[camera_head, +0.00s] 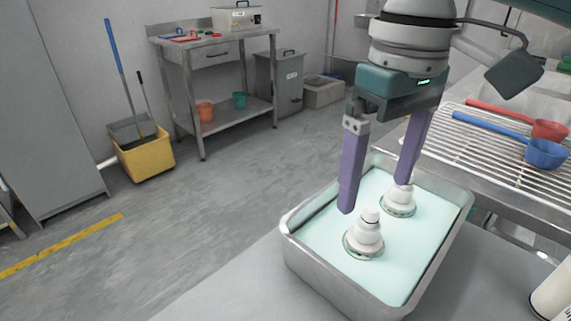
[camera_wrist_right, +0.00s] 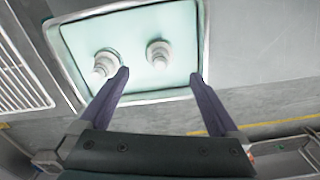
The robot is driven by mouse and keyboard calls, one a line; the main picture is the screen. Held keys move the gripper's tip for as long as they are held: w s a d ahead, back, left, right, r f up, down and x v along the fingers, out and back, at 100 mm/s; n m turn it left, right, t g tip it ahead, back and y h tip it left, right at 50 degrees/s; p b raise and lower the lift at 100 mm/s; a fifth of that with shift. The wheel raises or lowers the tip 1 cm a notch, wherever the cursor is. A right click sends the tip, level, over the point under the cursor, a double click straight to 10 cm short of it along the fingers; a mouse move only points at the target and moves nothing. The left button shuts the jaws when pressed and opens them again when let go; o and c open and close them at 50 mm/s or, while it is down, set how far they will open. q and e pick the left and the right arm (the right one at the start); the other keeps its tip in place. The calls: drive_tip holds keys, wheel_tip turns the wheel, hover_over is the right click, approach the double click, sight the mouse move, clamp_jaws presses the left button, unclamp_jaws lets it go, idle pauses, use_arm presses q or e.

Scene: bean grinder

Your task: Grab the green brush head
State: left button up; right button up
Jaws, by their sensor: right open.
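A metal tray (camera_head: 293,250) holds a flat pale green surface. Two white stepped pieces, a nearer one (camera_head: 364,237) and a farther one (camera_head: 398,203), stand upright on it, each with a thin dark greenish ring at its base. I cannot tell which is the green brush head; bristles are not visible. My right gripper (camera_head: 374,196) is open and empty, its purple fingers pointing down over the tray. One finger appears close to the farther piece. In the right wrist view, the two pieces (camera_wrist_right: 104,64) (camera_wrist_right: 158,54) lie beyond the fingertips. My left gripper is out of view.
A wire rack (camera_head: 480,135) with a red scoop (camera_head: 549,130) and a blue scoop (camera_head: 545,153) is right of the tray. A white container (camera_head: 553,292) stands at the lower right. The grey tabletop (camera_head: 240,290) left of the tray is clear.

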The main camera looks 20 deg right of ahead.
sight(373, 207)
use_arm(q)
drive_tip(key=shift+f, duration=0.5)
use_arm(e)
drive_tip(key=shift+w+d+f, duration=0.1)
drive_tip(key=shift+d+f, duration=0.15)
drive_tip(key=shift+f, duration=0.4)
use_arm(q)
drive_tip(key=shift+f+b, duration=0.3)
drive_tip(key=shift+b, duration=0.15)
use_arm(e)
wheel_tip(373, 207, down, 3)
drive_tip(key=shift+f, duration=0.15)
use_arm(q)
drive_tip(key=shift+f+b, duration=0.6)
use_arm(e)
drive_tip(key=f, duration=0.5)
drive_tip(key=shift+s+a+f, duration=0.15)
drive_tip(key=shift+s+a, duration=0.1)
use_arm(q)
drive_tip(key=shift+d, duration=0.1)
use_arm(e)
drive_tip(key=shift+f, duration=0.15)
drive_tip(key=shift+c, duration=0.4)
drive_tip(key=c, duration=1.4)
